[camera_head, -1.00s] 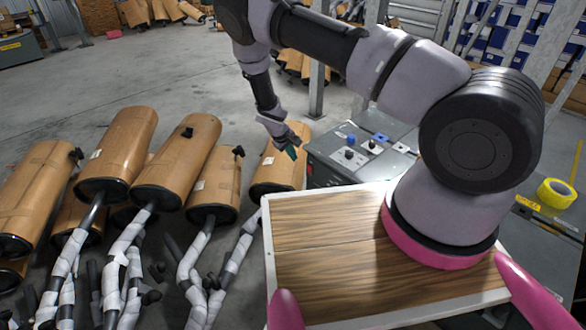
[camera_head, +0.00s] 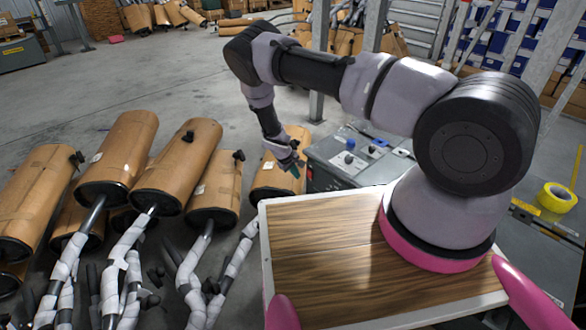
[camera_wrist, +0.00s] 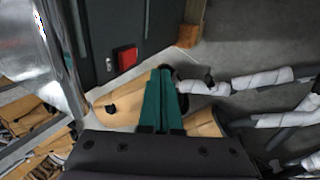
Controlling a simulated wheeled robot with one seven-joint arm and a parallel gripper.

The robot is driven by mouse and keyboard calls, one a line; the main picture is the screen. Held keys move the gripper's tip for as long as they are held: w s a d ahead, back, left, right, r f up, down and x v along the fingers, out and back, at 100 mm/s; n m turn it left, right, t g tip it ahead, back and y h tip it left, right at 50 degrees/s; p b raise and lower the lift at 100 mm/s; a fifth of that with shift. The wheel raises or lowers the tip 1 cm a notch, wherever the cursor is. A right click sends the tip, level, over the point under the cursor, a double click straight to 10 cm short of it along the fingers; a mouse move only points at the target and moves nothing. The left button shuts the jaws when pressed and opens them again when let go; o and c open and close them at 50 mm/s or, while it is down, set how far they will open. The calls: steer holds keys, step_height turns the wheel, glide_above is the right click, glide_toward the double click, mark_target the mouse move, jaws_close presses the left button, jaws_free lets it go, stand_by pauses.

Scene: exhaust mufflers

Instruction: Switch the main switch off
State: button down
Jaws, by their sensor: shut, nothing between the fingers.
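A red square switch-like part (camera_wrist: 126,58) sits on the dark side of a cabinet (camera_wrist: 105,25) in the wrist view; it is likely the main switch, but its setting cannot be read. My gripper (camera_head: 297,171) hangs by the box's left side in the head view. In the wrist view its green fingers (camera_wrist: 160,75) are shut together and empty, below and right of the red part, apart from it in the picture.
Several brown mufflers (camera_head: 175,165) with wrapped pipes (camera_head: 120,245) lie on the floor at left, one close by my gripper. A metal post (camera_head: 318,60) stands behind. Open floor (camera_head: 170,70) lies behind the mufflers.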

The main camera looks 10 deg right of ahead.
mark_target(307, 171)
steer(key=w+d, duration=0.1)
steer(key=w+d+f, duration=0.1)
steer(key=d, duration=0.1)
steer(key=w+d+f, duration=0.1)
steer(key=shift+d, duration=0.15)
steer(key=shift+d, duration=0.1)
steer(key=shift+d+g+y, duration=0.3)
steer(key=shift+g+y, duration=0.1)
steer(key=shift+w+r+y, duration=0.15)
steer(key=shift+y, duration=0.25)
steer(key=shift+r, duration=0.1)
steer(key=shift+r, duration=0.7)
